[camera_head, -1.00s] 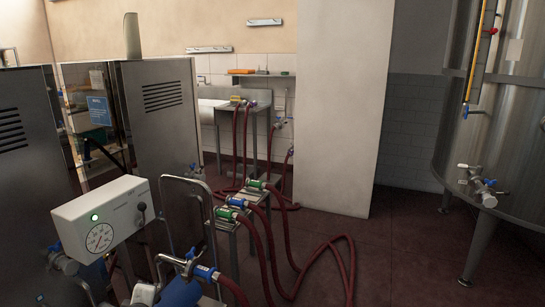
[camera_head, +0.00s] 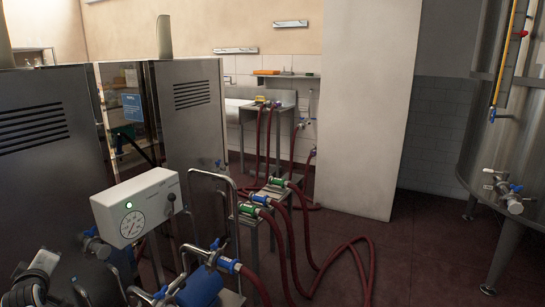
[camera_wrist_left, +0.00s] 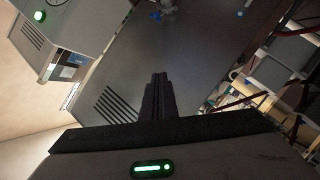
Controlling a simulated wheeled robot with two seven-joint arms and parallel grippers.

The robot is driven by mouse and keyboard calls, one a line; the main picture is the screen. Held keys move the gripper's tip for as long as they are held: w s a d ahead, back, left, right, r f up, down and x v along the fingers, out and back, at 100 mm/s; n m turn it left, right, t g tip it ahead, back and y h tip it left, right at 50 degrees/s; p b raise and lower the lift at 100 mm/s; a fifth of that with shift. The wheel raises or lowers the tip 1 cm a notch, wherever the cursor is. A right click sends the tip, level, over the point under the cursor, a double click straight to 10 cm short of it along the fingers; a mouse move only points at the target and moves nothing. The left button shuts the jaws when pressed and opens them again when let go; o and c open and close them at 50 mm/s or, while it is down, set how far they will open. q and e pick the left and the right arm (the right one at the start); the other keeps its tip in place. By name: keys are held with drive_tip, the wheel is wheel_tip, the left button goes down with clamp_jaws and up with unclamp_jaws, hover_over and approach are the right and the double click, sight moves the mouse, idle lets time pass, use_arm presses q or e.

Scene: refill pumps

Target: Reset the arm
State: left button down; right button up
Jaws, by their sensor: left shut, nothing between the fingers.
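My left gripper (camera_wrist_left: 159,82) shows in the left wrist view, its dark fingers closed together with nothing between them. Past its fingers are grey metal surfaces, one with vent slots, and they look apart from it. A part of my left arm (camera_head: 36,275) appears in the lower left corner of the head view, partly cut off by the frame edge. My right gripper is in neither current view.
A white gauge box (camera_head: 137,207) with a green light stands near the front left. Steel cabinets (camera_head: 190,115) are behind it. A blue pump (camera_head: 202,284) and red hoses (camera_head: 290,240) spread low. A large steel tank (camera_head: 497,130) stands right. Some floor is clear.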

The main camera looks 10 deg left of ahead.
use_arm(q)
drive_tip(key=s+a+r+y, duration=0.2)
drive_tip(key=s+a+r, duration=0.3)
drive_tip(key=a+r, duration=0.4)
drive_tip(key=s+a+r+y, duration=0.3)
drive_tip(key=s+a+r, duration=0.2)
drive_tip(key=a+r, duration=0.3)
drive_tip(key=w+d+f+m+t+h, duration=0.1)
drive_tip(key=w+d+f+m+h, duration=0.1)
drive_tip(key=d+f+m, duration=0.4)
drive_tip(key=w+d+f+m+t+h, duration=0.1)
drive_tip(key=w+d+f+m+h, duration=0.15)
drive_tip(key=d+f+m, duration=0.35)
drive_tip(key=s+d+f+m+g+h, duration=0.1)
drive_tip(key=s+d+f+m+h, duration=0.2)
drive_tip(key=d+f, duration=0.6)
drive_tip(key=s+d+f+m+h, duration=0.3)
drive_tip(key=d+f, duration=0.4)
drive_tip(key=d, duration=0.3)
drive_tip(key=s+d+f+m+g+h, duration=0.3)
drive_tip(key=s+d+f, duration=0.4)
drive_tip(key=s+d, duration=0.45)
drive_tip(key=s+d+f+m+g+h, duration=0.25)
drive_tip(key=s+d+f, duration=0.45)
drive_tip(key=s+d, duration=0.4)
drive_tip(key=w+d+n+t+h, duration=0.1)
drive_tip(key=d+n, duration=0.3)
drive_tip(key=d, duration=0.9)
drive_tip(key=shift+w+r, duration=0.15)
drive_tip(key=shift+w, duration=0.55)
